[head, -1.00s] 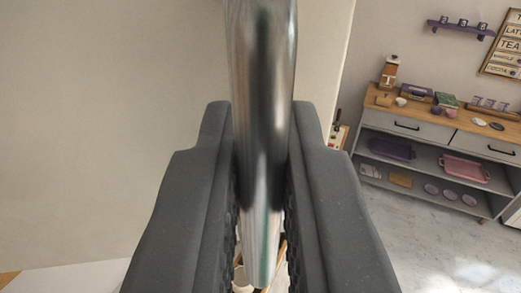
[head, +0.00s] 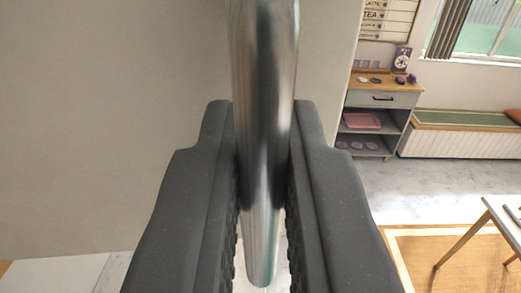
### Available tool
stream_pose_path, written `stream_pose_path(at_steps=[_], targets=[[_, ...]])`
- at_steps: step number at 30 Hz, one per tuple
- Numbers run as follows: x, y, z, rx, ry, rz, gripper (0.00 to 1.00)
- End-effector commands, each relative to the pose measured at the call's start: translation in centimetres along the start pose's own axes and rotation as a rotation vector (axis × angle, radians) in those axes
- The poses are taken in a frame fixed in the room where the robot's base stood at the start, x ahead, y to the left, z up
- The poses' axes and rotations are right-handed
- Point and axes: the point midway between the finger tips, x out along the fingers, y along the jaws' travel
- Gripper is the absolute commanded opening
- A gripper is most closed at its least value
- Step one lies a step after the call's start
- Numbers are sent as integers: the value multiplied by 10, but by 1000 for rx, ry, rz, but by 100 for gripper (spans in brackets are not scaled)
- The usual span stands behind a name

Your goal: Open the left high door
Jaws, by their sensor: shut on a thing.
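My gripper (head: 262,190) is in the middle of the head view, its two dark grey padded fingers on either side of a shiny metal bar handle (head: 264,90). The fingers are shut on the handle. A pale beige panel (head: 110,80), which looks like the cupboard door, fills the left side and reaches behind the handle. Its right edge shows right of the handle. Its hinge is out of view.
At the right stand a grey shelf unit with a drawer (head: 385,110), a green-topped window bench (head: 455,130) and a wooden-legged table (head: 495,225) on an orange-brown rug (head: 420,270). A pale surface (head: 60,275) lies at the lower left. Grey floor is free between.

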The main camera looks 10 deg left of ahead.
Motion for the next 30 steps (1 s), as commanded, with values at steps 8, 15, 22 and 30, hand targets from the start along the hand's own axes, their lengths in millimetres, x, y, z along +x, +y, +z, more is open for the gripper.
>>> stream_pose_path(at_steps=[8, 15, 22, 30], targets=[[-18, -2, -5, 2, 11, -6, 0], [-25, -3, -5, 2, 11, -7, 0], [-26, -3, -5, 2, 11, -8, 0], [-26, -3, -5, 2, 11, -8, 24]])
